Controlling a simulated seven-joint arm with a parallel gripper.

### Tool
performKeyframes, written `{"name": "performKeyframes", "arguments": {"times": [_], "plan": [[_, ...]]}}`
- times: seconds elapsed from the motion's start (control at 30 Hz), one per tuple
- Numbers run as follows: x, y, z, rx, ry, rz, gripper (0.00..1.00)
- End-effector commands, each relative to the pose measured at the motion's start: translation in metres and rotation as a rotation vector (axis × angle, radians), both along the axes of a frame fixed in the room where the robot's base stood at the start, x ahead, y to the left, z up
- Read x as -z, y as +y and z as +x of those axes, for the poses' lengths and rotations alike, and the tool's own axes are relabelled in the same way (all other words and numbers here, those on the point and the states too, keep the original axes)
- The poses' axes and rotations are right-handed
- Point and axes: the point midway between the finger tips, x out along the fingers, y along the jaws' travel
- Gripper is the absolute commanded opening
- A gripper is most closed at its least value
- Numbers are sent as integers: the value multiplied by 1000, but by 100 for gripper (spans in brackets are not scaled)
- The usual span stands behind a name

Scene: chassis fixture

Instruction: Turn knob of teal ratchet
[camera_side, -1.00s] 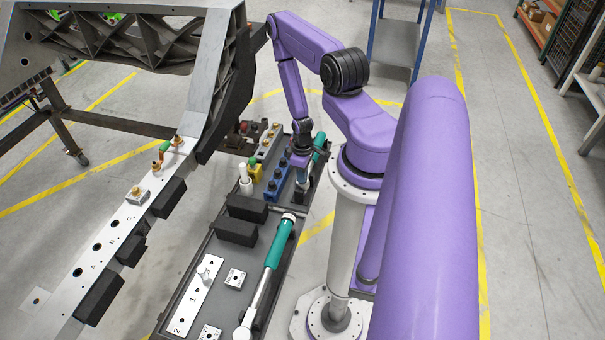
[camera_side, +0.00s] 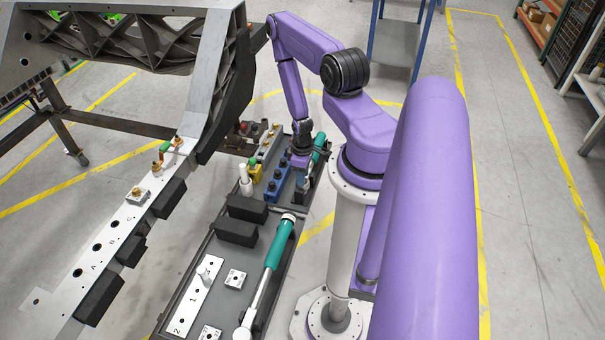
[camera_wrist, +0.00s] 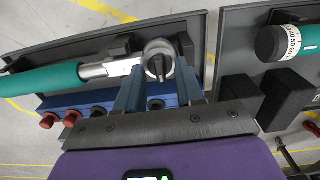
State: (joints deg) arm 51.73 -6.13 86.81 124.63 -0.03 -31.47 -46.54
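The teal ratchet lies in the tray beside the blue block, its teal handle (camera_wrist: 42,82) at the left of the wrist view. Its round metal head carries a dark knob (camera_wrist: 158,66). My gripper (camera_wrist: 160,68) is over the head, one blue-grey finger on each side of the knob. A gap shows between the fingers, and I cannot tell whether they touch the head. In the side view, the teal handle (camera_side: 319,143) shows just behind my gripper (camera_side: 301,166), which hides the ratchet head and knob.
The blue block (camera_side: 276,184) with dark knobs stands just left of my gripper. A second teal-handled tool (camera_side: 279,243) lies in the nearer tray, by black foam blocks (camera_side: 236,232). The metal chassis frame (camera_side: 215,80) rises at the left. Open floor lies to the right.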

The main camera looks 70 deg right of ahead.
Motion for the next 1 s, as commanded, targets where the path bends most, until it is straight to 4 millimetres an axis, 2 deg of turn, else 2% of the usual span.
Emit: {"name": "performKeyframes", "arguments": {"times": [0.17, 0.27, 0.7, 1.0], "plan": [[-5, 0, 0, 1, 0, 0, 37], [-15, 0, 0, 1, 0, -1, 37], [-80, -1, 1, 0, -2, -2, 37], [-112, 0, 0, 0, -1, -1, 37]]}}
